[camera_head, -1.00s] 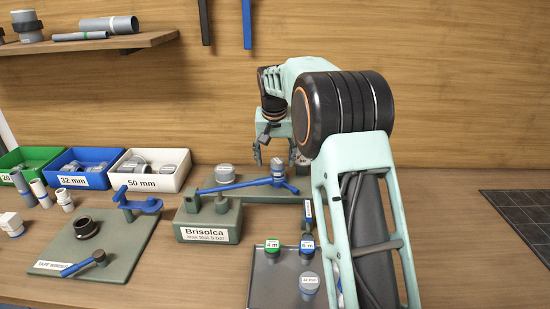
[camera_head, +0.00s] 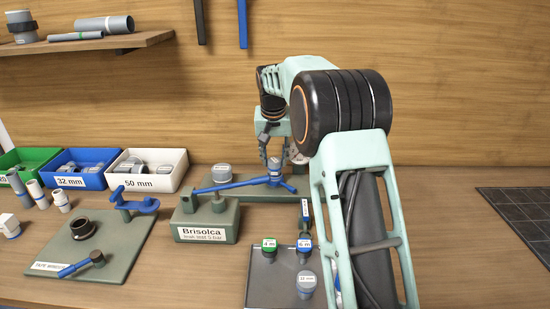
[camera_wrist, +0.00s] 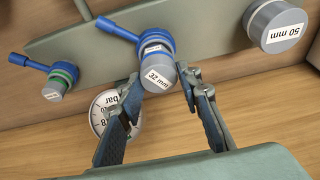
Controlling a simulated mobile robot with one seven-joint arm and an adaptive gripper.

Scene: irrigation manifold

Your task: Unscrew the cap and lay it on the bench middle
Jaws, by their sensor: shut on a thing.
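The grey cap labelled 32 mm (camera_wrist: 159,78) sits at the end of a blue-ringed outlet on the grey-green manifold (camera_wrist: 210,34). My gripper (camera_wrist: 164,78) has one finger on each side of this cap and is shut on it. In the head view my gripper (camera_head: 274,149) comes down over the manifold from behind, and the 32 mm cap (camera_head: 276,163) shows just below its fingers. I cannot tell how far the cap is turned on its thread. The bench (camera_head: 190,268) shows bare wood in front of the manifold.
A 50 mm cap (camera_wrist: 278,27) and a green-ringed outlet (camera_wrist: 60,82) flank the held cap. A gauge (camera_wrist: 105,112) stands close to one finger. A grey tray with fittings (camera_head: 266,290) and a tape board (camera_head: 110,236) lie in front.

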